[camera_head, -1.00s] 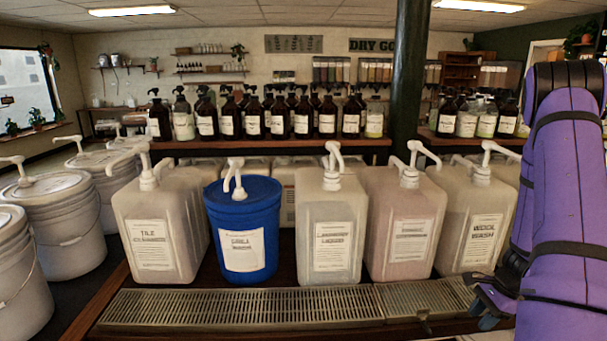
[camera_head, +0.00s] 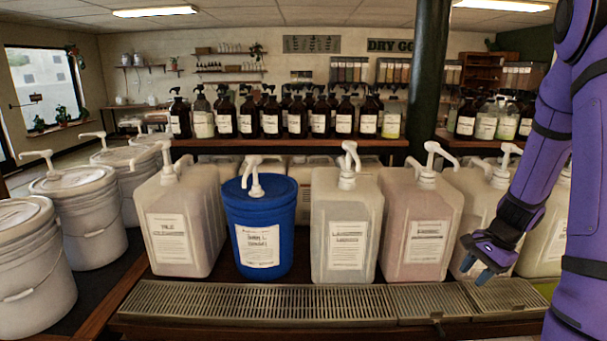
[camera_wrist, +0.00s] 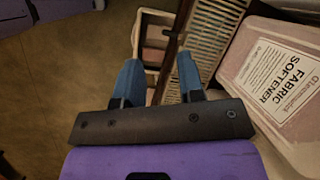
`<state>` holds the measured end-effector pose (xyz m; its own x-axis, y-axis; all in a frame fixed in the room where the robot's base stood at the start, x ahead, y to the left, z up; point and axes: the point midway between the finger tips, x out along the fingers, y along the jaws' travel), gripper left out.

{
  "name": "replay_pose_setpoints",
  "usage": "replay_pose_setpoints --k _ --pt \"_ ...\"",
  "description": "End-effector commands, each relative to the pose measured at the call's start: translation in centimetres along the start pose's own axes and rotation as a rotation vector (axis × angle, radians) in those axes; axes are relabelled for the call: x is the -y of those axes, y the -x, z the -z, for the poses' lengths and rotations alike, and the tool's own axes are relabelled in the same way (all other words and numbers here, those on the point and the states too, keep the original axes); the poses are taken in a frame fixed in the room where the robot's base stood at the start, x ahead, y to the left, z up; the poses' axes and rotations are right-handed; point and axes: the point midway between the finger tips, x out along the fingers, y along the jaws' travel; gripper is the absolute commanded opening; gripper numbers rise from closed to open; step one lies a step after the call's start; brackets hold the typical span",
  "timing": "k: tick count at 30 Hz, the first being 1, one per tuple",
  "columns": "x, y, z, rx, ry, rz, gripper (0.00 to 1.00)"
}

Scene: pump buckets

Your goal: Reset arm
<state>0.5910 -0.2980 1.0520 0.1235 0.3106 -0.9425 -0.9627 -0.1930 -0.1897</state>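My purple arm comes in from the right of the head view, and my gripper (camera_head: 487,270) hangs in front of the jugs on the right, above the drip grate. In the wrist view my gripper (camera_wrist: 160,85) shows two blue fingertips set apart with nothing between them. The blue pump bucket (camera_head: 262,232) stands upright on the counter behind the grate, away from my gripper. Pump jugs stand beside it: a beige one (camera_head: 187,225) on the left, a pale one (camera_head: 347,225) and a pinkish one (camera_head: 420,225) on the right. The fabric softener label (camera_wrist: 287,77) shows in the wrist view.
The metal drip grate (camera_head: 270,303) runs along the counter front. Several white lidded buckets (camera_head: 80,215) stand on the left. Brown pump bottles (camera_head: 320,118) line a shelf behind. A dark green pillar (camera_head: 428,90) rises behind the jugs.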

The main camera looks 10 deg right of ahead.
Motion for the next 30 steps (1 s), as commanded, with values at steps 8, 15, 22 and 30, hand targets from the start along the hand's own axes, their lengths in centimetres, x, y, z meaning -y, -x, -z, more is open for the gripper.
replay_pose_setpoints --k 8,15,22,30 --pt "3.2 6.1 -8.4 -0.063 0.323 0.007 0.36" --pt "3.6 10.3 -15.4 -0.128 0.587 0.002 0.36" --pt "2.4 13.8 -21.6 -0.207 0.832 -0.007 0.36" --pt "-0.7 17.0 -27.6 -0.319 1.101 -0.020 0.36"
